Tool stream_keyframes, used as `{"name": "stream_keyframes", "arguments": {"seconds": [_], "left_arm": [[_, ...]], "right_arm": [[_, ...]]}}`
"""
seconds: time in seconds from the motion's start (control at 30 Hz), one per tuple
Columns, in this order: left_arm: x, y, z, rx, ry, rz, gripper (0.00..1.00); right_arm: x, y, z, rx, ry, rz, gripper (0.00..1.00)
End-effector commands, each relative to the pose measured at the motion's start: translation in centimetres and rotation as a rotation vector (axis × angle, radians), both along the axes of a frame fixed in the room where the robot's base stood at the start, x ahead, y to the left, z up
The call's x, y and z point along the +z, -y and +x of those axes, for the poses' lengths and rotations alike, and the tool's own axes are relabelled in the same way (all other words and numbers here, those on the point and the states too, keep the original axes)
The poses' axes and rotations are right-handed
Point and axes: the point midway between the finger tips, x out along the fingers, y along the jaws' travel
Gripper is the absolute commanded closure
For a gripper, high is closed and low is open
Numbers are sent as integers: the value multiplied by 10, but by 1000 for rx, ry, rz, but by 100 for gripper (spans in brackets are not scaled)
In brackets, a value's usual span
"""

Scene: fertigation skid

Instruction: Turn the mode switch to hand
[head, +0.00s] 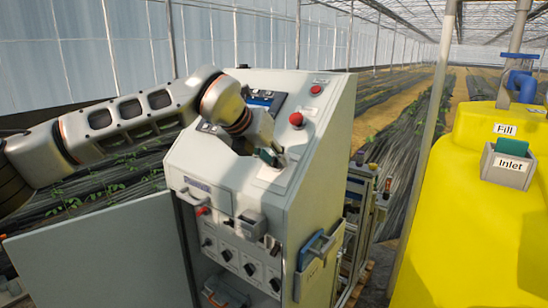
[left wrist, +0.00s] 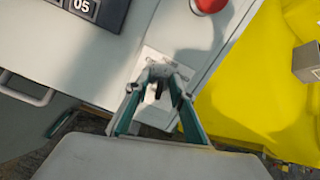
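The mode switch sits on a white label plate (left wrist: 157,57) on the sloped panel of the grey cabinet (head: 325,125). In the left wrist view the plate lies straight ahead of my left gripper (left wrist: 160,80), and the fingertips largely hide the switch knob. The teal fingers reach the plate from both sides with a gap between them. I cannot tell whether they touch the knob. In the head view my left gripper (head: 268,156) is at the panel's lower right, partly hidden by its own wrist. My right gripper is not in view.
A red push button (head: 296,119) sits just above the gripper, and another red button (head: 315,89) is higher up. A grey door (head: 105,255) stands open at lower left. A yellow tank (head: 490,220) with an inlet box (head: 507,168) stands at right.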

Motion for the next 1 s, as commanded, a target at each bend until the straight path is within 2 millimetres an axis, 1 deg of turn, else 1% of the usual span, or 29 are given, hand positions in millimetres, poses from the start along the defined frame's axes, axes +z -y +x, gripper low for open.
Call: {"name": "stream_keyframes", "arguments": {"seconds": [0.03,0.07,0.1,0.13,0.33,0.47,0.57,0.73,1.0], "left_arm": [[0,0,0,0,0,0,77],[0,0,0,0,0,0,85],[0,0,0,0,0,0,95],[0,0,0,0,0,0,100],[0,0,0,-4,2,2,100],[-1,0,0,-44,25,31,100],[-3,1,-1,-99,54,72,100],[1,2,-1,-178,95,130,100],[2,2,-1,-193,103,140,100]], "right_arm": [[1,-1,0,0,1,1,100],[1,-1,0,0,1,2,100],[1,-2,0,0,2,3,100],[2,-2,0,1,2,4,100],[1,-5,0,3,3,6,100],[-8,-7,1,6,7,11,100],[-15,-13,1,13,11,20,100],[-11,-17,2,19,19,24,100],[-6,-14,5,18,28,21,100]]}}
